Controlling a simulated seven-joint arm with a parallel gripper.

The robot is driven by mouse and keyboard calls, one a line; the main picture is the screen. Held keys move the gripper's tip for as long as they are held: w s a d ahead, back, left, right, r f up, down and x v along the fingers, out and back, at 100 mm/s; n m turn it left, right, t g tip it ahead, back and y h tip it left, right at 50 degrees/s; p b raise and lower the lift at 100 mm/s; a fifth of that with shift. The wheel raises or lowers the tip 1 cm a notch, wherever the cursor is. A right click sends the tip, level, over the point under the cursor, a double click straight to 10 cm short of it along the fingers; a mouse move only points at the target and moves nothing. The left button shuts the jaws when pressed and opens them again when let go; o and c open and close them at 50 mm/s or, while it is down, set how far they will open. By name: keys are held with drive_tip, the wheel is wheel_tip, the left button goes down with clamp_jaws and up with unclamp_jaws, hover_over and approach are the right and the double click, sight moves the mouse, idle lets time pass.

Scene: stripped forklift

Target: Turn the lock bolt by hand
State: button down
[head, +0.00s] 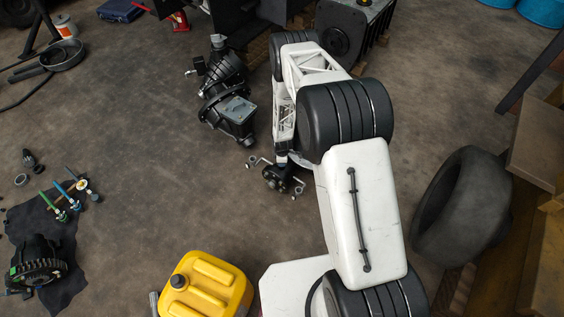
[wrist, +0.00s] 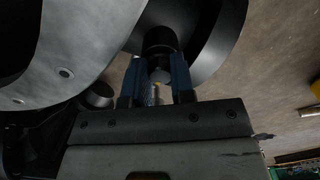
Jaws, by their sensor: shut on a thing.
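In the wrist view my gripper (wrist: 158,74) has its two blue-padded fingers closed around a dark round-headed piece, which I take to be the lock bolt (wrist: 160,42). A large dark round part (wrist: 215,35) lies just behind the bolt. In the head view my arm bends down to a small dark assembly (head: 276,178) on the floor. My fingers and the bolt cannot be made out clearly there, so the bolt's turn angle is hidden.
A dark gearbox-like unit (head: 228,100) stands left of my arm. A yellow canister (head: 203,287) is at the front, and a tire (head: 462,205) is at the right. Tools lie on a dark cloth (head: 35,225) at the left. The floor between is mostly clear.

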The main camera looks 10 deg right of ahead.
drive_tip(key=shift+n, duration=0.6)
drive_tip(key=c, duration=1)
unclamp_jaws()
drive_tip(key=shift+o, duration=0.2)
drive_tip(key=shift+r, duration=0.1)
drive_tip(key=shift+r, duration=3.8)
